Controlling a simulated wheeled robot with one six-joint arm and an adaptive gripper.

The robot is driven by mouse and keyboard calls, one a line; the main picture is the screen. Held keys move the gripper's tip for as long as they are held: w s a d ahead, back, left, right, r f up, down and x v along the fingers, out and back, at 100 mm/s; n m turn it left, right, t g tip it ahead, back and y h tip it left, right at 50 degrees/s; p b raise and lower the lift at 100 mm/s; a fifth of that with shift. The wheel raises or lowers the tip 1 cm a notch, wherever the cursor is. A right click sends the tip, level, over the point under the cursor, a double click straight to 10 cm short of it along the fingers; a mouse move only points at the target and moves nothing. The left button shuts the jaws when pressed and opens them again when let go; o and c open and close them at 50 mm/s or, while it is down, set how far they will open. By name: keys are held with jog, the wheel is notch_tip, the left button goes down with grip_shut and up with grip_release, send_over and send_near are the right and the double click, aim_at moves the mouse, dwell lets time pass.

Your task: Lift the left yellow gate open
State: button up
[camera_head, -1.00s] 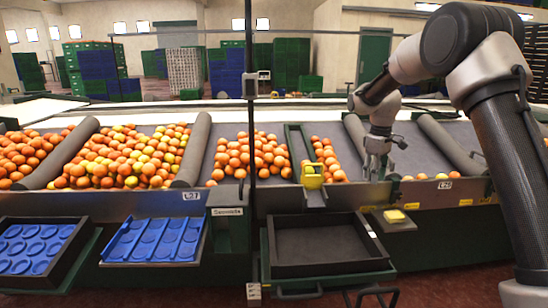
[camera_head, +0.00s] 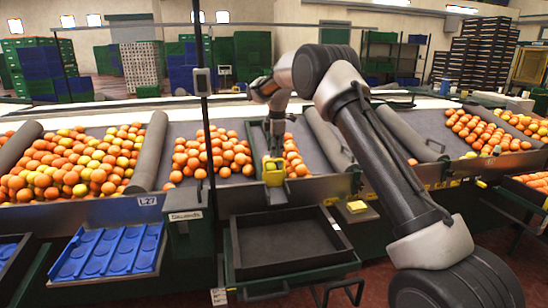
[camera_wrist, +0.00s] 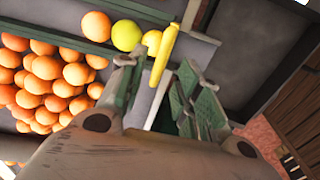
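The yellow gate (camera_head: 273,172) sits at the front end of a narrow green-walled lane on the sorting table, above the black tray. It is down at the lane mouth. My gripper (camera_head: 274,143) is just above and behind it, pointing down. In the wrist view the yellow gate (camera_wrist: 165,54) shows as a slanted yellow bar just beyond and between the fingertips. My gripper's two green fingers (camera_wrist: 158,82) are apart with nothing held between them. I cannot tell whether a finger touches the gate.
Oranges (camera_head: 212,152) lie in the lane left of the gate, and a few (camera_head: 294,160) lie right beside it. An empty black tray (camera_head: 290,243) is below. A yellow box (camera_head: 357,207) sits on a ledge to the right. A dark upright post (camera_head: 204,110) stands left.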

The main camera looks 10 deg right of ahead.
aim_at(274, 173)
jog(key=shift+w+f, duration=0.2)
jog(key=shift+f, duration=0.75)
jog(key=shift+w+f, duration=0.15)
jog(key=shift+f, duration=0.8)
jog(key=shift+c, duration=0.2)
grip_shut()
jog(key=shift+r, duration=0.1)
